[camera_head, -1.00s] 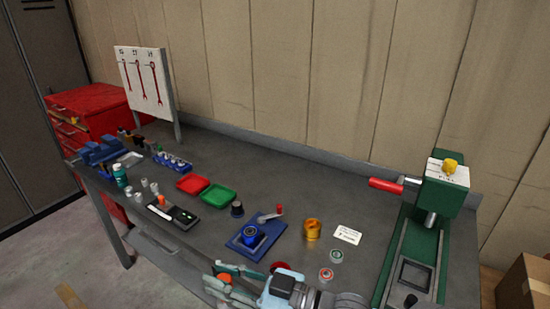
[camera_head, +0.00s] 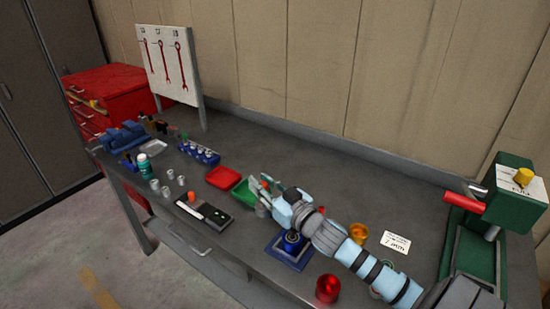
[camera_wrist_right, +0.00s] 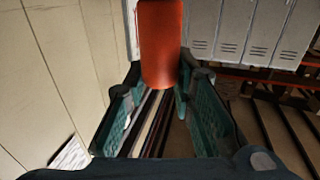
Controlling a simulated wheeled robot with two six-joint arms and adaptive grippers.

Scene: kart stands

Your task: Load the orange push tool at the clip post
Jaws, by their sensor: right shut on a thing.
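My right gripper (camera_head: 263,188) reaches over the bench from the right, its fingers near the green tray (camera_head: 244,193). In the right wrist view, an orange-red cylinder, which looks like the orange push tool (camera_wrist_right: 161,45), stands between the closed fingers (camera_wrist_right: 158,85). My right gripper is shut on it. Its upper end runs out of the wrist view, and I cannot make it out in the head view. Beneath my right arm is a blue base (camera_head: 287,254) with a round blue part (camera_head: 293,241). I cannot tell which fixture is the clip post. My left gripper is not in view.
A green press (camera_head: 513,190) stands at right.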

